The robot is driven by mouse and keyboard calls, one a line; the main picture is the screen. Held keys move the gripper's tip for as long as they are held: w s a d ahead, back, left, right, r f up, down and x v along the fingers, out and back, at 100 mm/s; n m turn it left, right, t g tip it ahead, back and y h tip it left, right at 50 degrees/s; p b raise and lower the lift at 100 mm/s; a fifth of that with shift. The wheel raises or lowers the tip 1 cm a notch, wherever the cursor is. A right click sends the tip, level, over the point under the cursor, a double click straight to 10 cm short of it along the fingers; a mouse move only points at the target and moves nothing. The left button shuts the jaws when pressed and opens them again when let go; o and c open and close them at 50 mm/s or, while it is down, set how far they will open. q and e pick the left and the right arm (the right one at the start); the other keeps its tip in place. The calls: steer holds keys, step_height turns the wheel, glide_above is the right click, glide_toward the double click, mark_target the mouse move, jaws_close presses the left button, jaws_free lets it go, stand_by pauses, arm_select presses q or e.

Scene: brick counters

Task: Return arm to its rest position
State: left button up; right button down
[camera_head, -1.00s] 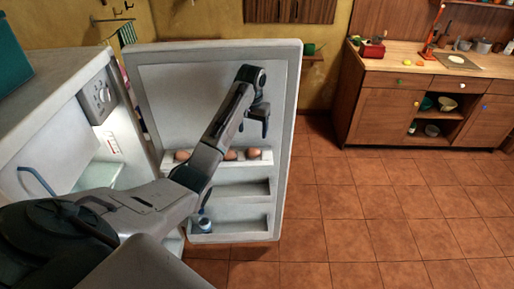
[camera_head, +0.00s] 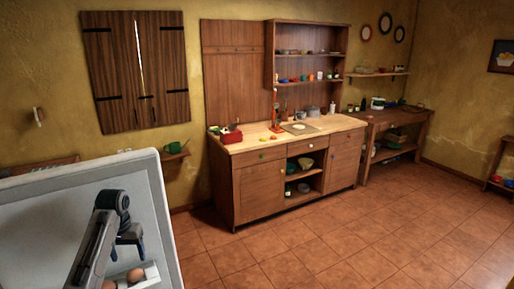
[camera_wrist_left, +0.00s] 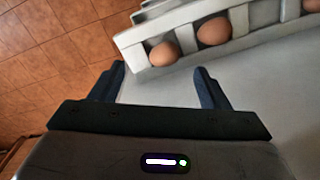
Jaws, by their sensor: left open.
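My left arm comes in at the lower left of the head view, in front of the open fridge door. My left gripper (camera_head: 130,236) points downward there, close to the door's inner side. In the left wrist view the gripper (camera_wrist_left: 160,88) shows two dark fingers spread apart with nothing between them. The fridge door (camera_head: 155,200) stands open at the left. Brown eggs (camera_wrist_left: 213,31) sit in the door's egg shelf (camera_wrist_left: 135,50) just beyond the fingers, apart from them. My right gripper is not in view.
A wooden counter (camera_head: 247,190) with a red box (camera_head: 231,136) stands against the back wall. A side table (camera_head: 395,115) is at the right. The tiled floor (camera_head: 330,245) in the middle and right is clear. Wooden shutters (camera_head: 137,70) hang on the wall.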

arm_select(q)
steer(key=s+d+f+m+t+y, duration=0.1)
steer(key=s+d+f, duration=0.4)
steer(key=s+f, duration=0.3)
steer(key=s+d+f+m, duration=0.1)
steer(key=s+d+f, duration=0.5)
steer(key=s, duration=0.4)
steer(key=s+d+r+m+t, duration=0.1)
steer(key=s+d+r, duration=0.15)
steer(key=s, duration=0.85)
steer(key=s+d+r+t, duration=0.15)
steer(key=s+d, duration=0.25)
steer(key=s, duration=0.7)
step_height(320, 180, down, 38)
steer(key=a+g+b, duration=0.1)
steer(key=a+b, duration=0.2)
steer(key=b, duration=0.5)
steer(key=s+f+b, duration=0.3)
steer(key=s+f, duration=0.6)
steer(key=f, duration=0.4)
steer(key=s+a+f+g+b, duration=0.1)
steer(key=s+f+b, duration=0.2)
steer(key=s+f, duration=0.6)
step_height(320, 180, down, 4)
steer(key=shift+f, duration=0.1)
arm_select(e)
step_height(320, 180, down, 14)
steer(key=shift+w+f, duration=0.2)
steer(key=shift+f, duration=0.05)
